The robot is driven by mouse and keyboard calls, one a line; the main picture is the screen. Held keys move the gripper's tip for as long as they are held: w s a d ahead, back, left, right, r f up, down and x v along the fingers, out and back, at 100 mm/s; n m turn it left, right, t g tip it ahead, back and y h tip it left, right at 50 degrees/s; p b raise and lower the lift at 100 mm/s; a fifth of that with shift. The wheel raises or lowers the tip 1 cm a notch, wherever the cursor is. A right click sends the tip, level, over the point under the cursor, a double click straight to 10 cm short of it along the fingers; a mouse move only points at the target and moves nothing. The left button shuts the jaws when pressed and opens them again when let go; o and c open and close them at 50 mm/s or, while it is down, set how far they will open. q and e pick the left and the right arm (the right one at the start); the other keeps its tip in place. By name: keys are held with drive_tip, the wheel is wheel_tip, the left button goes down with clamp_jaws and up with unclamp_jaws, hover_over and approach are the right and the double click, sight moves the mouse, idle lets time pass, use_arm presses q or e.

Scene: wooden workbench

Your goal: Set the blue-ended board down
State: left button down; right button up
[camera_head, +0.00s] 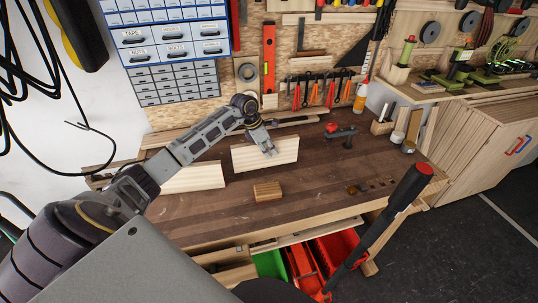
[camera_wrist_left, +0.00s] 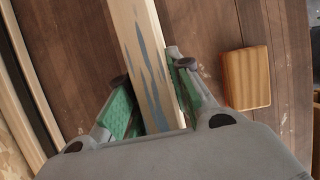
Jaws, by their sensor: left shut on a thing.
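A pale wooden board (camera_head: 250,157) is held on edge by my left gripper (camera_head: 264,143) at the middle of the workbench. In the left wrist view the board (camera_wrist_left: 147,55) runs between the green-padded fingers of the gripper (camera_wrist_left: 155,105), with blue-grey streaks along its top edge. Whether its lower edge touches the bench (camera_head: 330,195) I cannot tell. A second pale board (camera_head: 200,178) is to the left, partly hidden behind my left arm. My right gripper is not in view.
A small brown wood block (camera_head: 267,191) lies in front of the held board; it also shows in the wrist view (camera_wrist_left: 246,78). A black clamp with a red knob (camera_head: 338,131) stands to the right. The bench's right front is mostly clear.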

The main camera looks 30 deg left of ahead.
use_arm(q)
drive_tip(key=shift+f, duration=1.35)
drive_tip(key=shift+f, duration=0.15)
drive_tip(key=c, duration=1.3)
unclamp_jaws()
drive_tip(key=shift+r, duration=0.2)
drive_tip(key=shift+b+v, duration=0.6)
drive_tip(key=shift+v, duration=5.3)
drive_tip(key=shift+a, duration=0.1)
